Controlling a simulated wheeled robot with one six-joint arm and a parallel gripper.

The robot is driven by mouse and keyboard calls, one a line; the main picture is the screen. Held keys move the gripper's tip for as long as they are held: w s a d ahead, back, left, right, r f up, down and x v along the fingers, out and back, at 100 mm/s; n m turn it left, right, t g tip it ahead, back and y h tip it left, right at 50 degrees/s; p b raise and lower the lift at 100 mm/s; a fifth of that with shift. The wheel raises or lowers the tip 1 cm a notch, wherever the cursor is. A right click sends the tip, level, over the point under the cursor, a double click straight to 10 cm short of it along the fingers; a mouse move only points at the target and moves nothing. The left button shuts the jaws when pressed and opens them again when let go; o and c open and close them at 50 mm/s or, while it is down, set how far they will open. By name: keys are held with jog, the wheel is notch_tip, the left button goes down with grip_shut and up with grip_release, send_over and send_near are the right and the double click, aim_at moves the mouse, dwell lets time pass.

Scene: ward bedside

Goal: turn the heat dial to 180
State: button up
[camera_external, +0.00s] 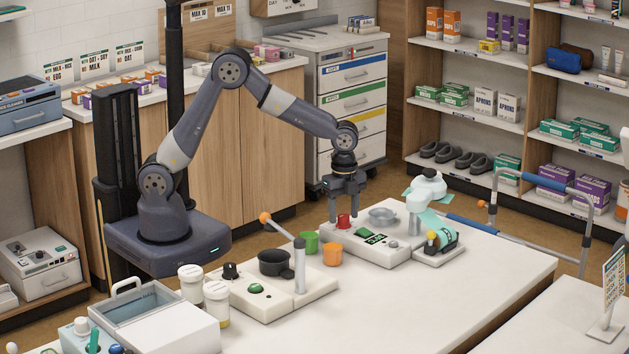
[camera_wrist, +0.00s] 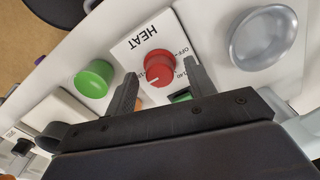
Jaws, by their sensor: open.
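The red heat dial (camera_wrist: 167,62) sits on a white plate marked HEAT in the wrist view. Its white pointer mark faces the lower left of that picture. The surrounding labels are partly hidden, and 180 cannot be read. The dial (camera_external: 343,222) also shows on the white console (camera_external: 383,256) in the external view. My gripper (camera_external: 346,198) points down just above it. In the wrist view my gripper (camera_wrist: 160,70) is open, with one finger on each side of the dial. I cannot tell whether either finger touches it.
A small dark display with green (camera_external: 375,239) is beside the dial. A grey dish (camera_external: 383,216) is behind it. Green (camera_external: 308,242) and orange (camera_external: 333,254) cups stand to the left. A white unit with an orange-tipped lever (camera_external: 266,218) is nearer. The table's right front (camera_external: 480,285) is clear.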

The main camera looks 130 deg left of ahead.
aim_at(344, 215)
notch_tip(344, 215, up, 11)
jog(key=shift+b, duration=0.4)
jog(key=shift+f, duration=0.15)
notch_tip(344, 215, down, 11)
jog(key=shift+r+p, duration=0.1)
jog(key=shift+p, duration=0.3)
dwell(0.3)
jog(key=shift+r, duration=0.1)
dwell(0.4)
